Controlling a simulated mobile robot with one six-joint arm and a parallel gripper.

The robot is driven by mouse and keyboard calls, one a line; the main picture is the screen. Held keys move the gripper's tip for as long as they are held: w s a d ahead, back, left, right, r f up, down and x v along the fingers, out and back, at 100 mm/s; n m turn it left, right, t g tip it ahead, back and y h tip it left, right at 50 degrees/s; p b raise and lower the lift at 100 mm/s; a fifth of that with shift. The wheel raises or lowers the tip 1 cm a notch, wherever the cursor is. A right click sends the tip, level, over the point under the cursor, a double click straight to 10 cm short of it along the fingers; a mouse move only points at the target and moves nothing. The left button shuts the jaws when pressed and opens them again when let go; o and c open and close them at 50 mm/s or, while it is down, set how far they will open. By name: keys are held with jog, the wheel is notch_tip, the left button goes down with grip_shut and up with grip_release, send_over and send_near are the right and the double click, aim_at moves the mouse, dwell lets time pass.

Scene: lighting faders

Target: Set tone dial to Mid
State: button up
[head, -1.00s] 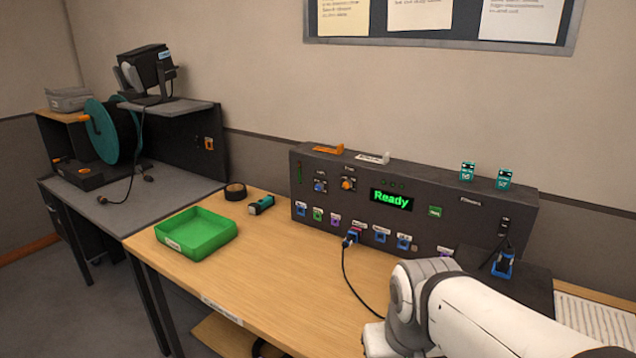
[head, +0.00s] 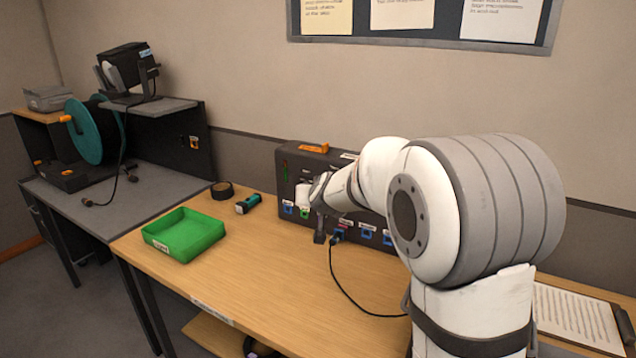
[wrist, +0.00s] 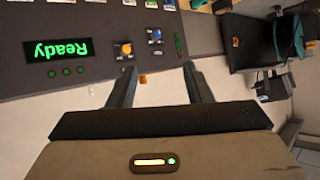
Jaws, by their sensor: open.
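The dark control panel (wrist: 75,45) appears upside down in the wrist view. It carries an orange dial (wrist: 126,48) and a blue dial (wrist: 156,36); their small labels are too small to read, so I cannot tell which is the tone dial or where either points. My gripper (wrist: 158,70) is open and empty, with its two fingers spread in front of the panel near these dials and apart from them. In the head view my arm hides both dials and most of the panel (head: 284,180).
A lit green display (wrist: 57,50) reads "Ready". In the head view a cable (head: 345,285) runs from the panel's front onto the table. A green tray (head: 185,236), a teal torch-like object (head: 247,204) and a tape roll (head: 222,190) lie to the left. The table's middle is clear.

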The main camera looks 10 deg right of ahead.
jog(key=w+f+m+t+h+p, duration=0.1)
jog(key=w+f+m+t+h, duration=0.2)
jog(key=w, duration=1)
jog(key=w+d+f+m+h+p, duration=0.3)
jog(key=w+d+f+h, duration=0.3)
jog(key=w, duration=0.4)
jog(key=shift+w+d+h+p, duration=0.25)
jog(key=shift+d+h, duration=0.35)
jog(key=shift+h, duration=0.6)
jog(key=shift+s, duration=0.1)
jog(key=shift+c, duration=0.5)
jog(key=c, duration=0.9)
